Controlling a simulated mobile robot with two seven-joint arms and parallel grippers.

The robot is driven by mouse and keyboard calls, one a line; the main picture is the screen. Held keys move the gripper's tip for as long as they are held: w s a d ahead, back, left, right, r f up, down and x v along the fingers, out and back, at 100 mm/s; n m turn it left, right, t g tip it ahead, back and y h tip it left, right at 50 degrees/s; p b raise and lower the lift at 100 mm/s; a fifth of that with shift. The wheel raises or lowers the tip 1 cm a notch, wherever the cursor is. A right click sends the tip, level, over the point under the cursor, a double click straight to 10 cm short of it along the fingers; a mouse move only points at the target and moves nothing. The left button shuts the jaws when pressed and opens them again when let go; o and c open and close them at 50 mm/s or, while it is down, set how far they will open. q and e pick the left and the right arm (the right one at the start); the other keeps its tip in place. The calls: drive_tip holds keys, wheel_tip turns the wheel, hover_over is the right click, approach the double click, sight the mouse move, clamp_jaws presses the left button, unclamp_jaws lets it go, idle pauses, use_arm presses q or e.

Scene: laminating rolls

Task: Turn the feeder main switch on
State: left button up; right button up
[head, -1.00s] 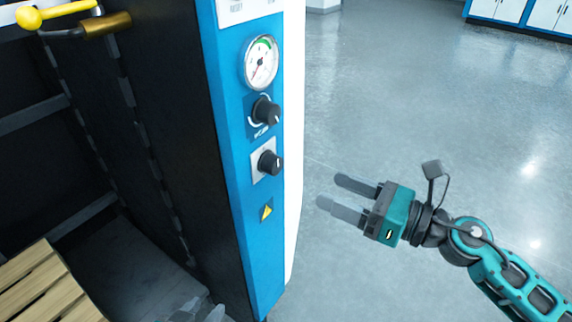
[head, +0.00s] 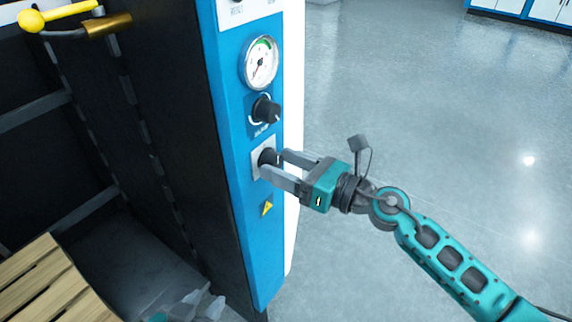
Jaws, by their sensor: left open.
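The feeder's blue control panel (head: 233,120) faces me at a slant. A black rotary knob on a white plate (head: 266,157), likely the main switch, sits low on it. My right gripper (head: 274,163) reaches in from the right with one finger on each side of this knob. The fingers hide part of the knob, and I cannot tell whether they press on it or which way it points. My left gripper (head: 211,298) shows only partly at the bottom edge, open and away from the panel.
Above the knob are another black knob (head: 266,110) and a round pressure gauge (head: 260,62). A yellow warning label (head: 267,209) is below. A wooden pallet (head: 40,288) lies at lower left. A yellow-ended handle (head: 32,18) is at upper left. The floor to the right is clear.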

drive_tip(key=c, duration=1)
